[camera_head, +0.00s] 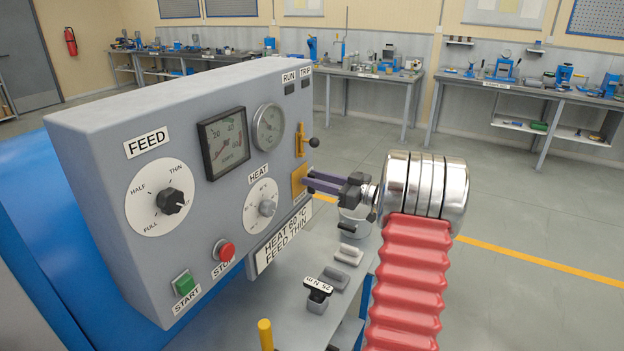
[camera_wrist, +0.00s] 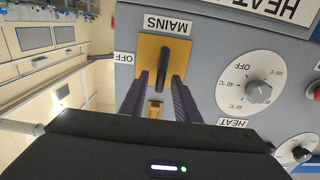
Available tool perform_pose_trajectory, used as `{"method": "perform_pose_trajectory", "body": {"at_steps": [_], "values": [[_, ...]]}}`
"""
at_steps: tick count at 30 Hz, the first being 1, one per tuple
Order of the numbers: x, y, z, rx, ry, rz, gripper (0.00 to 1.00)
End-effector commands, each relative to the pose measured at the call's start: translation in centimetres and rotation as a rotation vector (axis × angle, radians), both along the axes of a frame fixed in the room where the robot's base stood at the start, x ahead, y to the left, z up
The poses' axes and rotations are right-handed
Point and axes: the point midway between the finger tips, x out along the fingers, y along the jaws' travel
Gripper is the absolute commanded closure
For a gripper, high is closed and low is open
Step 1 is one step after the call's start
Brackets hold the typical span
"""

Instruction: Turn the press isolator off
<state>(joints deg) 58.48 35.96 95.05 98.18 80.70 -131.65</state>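The isolator is a yellow plate (camera_wrist: 184,50) with a black bar handle (camera_wrist: 162,68), labelled MAINS and OFF; the wrist view shows its lettering upside down. The handle stands upright in that view, with OFF to its left. In the head view the yellow plate (camera_head: 299,181) is on the grey panel's right end, its handle hidden by my fingers. My gripper (camera_head: 311,182) reaches it from the right. In the wrist view my gripper (camera_wrist: 161,80) is open, one finger on each side of the handle, with visible gaps. I cannot tell how deep the fingers reach.
Above the plate is a yellow lever with a black ball (camera_head: 314,142). The heat dial (camera_head: 264,207) and a placard (camera_head: 284,236) are close by. A shelf below holds grey blocks and a black-topped tool (camera_head: 318,290). Floor to the right is clear.

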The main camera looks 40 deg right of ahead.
Motion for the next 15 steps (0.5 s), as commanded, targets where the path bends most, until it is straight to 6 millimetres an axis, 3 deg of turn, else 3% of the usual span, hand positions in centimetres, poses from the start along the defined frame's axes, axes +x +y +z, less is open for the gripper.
{"method": "perform_pose_trajectory", "body": {"at_steps": [6, 15], "values": [[1.36, 0.53, 0.02, 0.000, 0.000, 0.001, 0.71], [1.40, 0.51, 0.02, 0.000, 0.000, 0.000, 0.73]]}}
